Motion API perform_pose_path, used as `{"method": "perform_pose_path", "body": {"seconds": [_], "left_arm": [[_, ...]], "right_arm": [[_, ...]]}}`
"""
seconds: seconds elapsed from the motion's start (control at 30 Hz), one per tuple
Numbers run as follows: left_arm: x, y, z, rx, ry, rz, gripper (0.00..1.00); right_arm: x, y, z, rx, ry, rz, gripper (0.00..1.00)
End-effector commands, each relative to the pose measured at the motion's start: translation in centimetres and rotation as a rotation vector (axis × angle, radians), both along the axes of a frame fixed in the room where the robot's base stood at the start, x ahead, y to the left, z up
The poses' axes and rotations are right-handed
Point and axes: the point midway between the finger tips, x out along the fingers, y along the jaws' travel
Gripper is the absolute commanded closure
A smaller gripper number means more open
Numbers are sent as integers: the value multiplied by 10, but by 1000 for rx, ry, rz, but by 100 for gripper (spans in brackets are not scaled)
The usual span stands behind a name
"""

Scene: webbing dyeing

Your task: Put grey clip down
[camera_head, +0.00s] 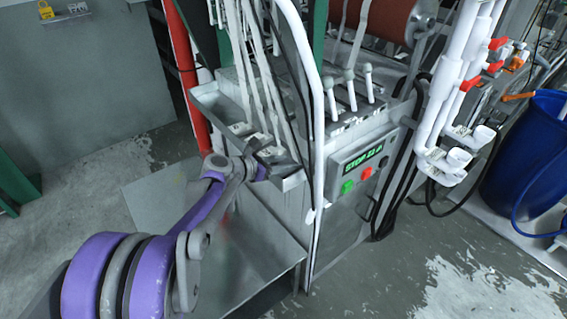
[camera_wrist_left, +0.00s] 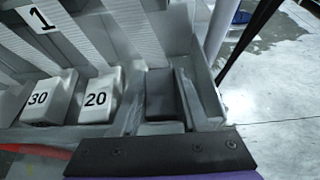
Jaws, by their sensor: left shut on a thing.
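My left gripper (camera_head: 262,165) is at the front edge of the machine's metal tray (camera_head: 222,112), beside the bands. In the left wrist view the dark gripper base (camera_wrist_left: 160,155) fills the bottom. My left gripper is shut on the grey clip (camera_wrist_left: 160,95), which is inside the tray's corner, close to the right-hand wall. The fingers and the tray hide part of the clip, and I cannot tell whether it touches the tray floor. My right gripper is in neither view.
Blocks marked 30 (camera_wrist_left: 42,103) and 20 (camera_wrist_left: 97,97) sit left of the clip. Pale bands (camera_wrist_left: 60,35) run above them. A control panel (camera_head: 360,160), white pipes (camera_head: 450,90) and a blue barrel (camera_head: 525,155) stand to the right. A red post (camera_head: 185,70) rises behind the tray.

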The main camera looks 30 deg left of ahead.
Motion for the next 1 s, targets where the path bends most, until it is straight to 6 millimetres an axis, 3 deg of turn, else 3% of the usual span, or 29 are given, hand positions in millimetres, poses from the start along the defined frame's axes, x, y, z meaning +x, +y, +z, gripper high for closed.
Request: {"method": "perform_pose_path", "body": {"seconds": [0.03,0.07,0.23,0.6,1.0], "left_arm": [[0,0,-3,0,0,0,100],[0,0,-3,0,0,0,54],[0,0,-2,0,0,0,26],[-1,1,3,0,0,1,26],[-69,30,32,1,-1,6,26]], "right_arm": [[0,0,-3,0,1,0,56],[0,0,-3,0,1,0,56],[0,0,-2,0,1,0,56],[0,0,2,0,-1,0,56],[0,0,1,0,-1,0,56]]}}
